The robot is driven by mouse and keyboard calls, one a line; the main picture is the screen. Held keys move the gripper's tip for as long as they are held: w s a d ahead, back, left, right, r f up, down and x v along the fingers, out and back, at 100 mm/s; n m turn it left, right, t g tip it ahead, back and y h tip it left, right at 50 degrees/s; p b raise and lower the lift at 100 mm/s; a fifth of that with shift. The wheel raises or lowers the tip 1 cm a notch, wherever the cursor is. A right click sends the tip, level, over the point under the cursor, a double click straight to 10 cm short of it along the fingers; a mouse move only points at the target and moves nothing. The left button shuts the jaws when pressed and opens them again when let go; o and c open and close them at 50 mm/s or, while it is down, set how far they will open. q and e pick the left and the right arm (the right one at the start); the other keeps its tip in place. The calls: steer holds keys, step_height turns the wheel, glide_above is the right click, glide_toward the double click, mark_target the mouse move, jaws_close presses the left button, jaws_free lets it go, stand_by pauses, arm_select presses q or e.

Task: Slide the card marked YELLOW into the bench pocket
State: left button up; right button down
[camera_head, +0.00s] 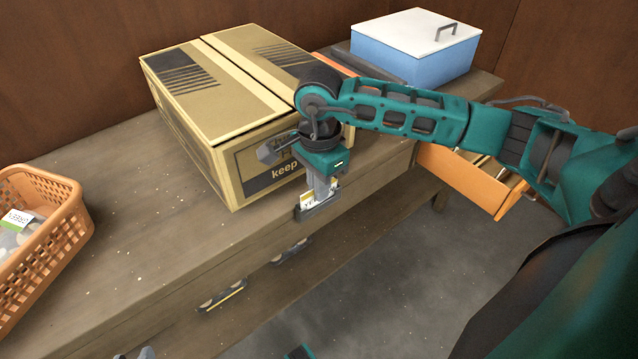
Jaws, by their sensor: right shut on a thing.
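My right gripper (322,188) points down at the front edge of the bench and is shut on a small white card with a yellow band (306,200). The card's lower end is at the dark bench pocket (319,210) on the bench's front edge, and appears to be inside its mouth. The fingers cover much of the card, and its lettering is too small to read. Small grey parts at the bottom edge may be my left gripper (146,353); its jaws cannot be made out.
A large cardboard box (222,100) stands right behind the pocket. An orange basket (62,235) at left holds a card with a green band. A blue box with a white lid (400,62) stands at the back. An orange-fronted drawer (462,183) is open at right.

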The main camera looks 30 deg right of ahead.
arm_select(q)
steer(key=shift+f, duration=0.1)
arm_select(e)
steer(key=shift+s+f, duration=0.1)
steer(key=shift+f, duration=0.1)
steer(key=c, duration=1.2)
jaws_free()
steer(key=shift+r, duration=0.15)
